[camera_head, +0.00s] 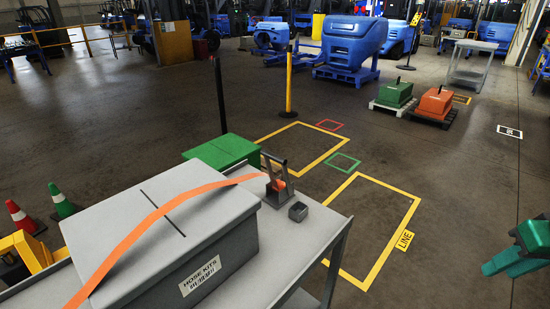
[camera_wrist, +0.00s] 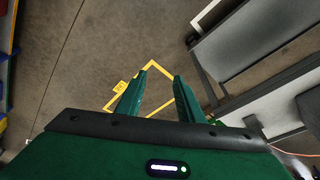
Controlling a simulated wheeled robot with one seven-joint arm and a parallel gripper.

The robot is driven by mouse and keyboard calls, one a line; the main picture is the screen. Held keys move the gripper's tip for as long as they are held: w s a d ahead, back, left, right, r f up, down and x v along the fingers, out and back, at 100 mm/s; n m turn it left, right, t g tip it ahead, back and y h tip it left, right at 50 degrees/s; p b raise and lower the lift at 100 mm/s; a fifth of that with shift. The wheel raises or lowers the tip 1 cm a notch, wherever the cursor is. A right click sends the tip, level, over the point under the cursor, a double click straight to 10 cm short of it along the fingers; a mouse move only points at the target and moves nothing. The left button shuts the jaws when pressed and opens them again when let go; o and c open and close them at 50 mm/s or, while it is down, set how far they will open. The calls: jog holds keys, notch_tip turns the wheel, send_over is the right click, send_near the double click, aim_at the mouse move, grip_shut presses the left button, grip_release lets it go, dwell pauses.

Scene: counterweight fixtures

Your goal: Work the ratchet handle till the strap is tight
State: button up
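An orange strap (camera_head: 155,218) runs over a grey lidded box (camera_head: 170,245) labelled "HOSE KITS" on a grey cart (camera_head: 318,228). At its far end the strap meets a ratchet (camera_head: 277,186) with a dark handle (camera_head: 274,161) sticking up and tilted. The strap bows over the lid; I cannot tell its tension. My green gripper (camera_head: 499,251) is at the right edge of the head view, well away from the ratchet. In the wrist view my gripper (camera_wrist: 165,76) is open, with nothing between its fingers. A thin orange line, perhaps the strap, shows at that view's lower right.
A small dark open box (camera_head: 298,211) sits beside the ratchet. A green box (camera_head: 222,150) stands behind the cart, near a black post (camera_head: 219,95). Yellow floor outlines (camera_head: 385,262) lie right of the cart on clear floor. Cones (camera_head: 62,202) stand at left.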

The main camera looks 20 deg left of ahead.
jog(key=w+a+f+n+t+y, duration=0.15)
jog(key=w+a+n, duration=0.25)
jog(key=w+a, duration=0.45)
jog(key=n+t+y, duration=0.2)
jog(key=n+y, duration=0.6)
jog(key=y, duration=0.6)
send_near(265, 154)
jog(key=shift+t, duration=0.25)
jog(key=x, duration=0.8)
jog(key=shift+w+a+f, duration=0.15)
jog(key=shift+w+f, duration=0.15)
jog(key=shift+w, duration=0.05)
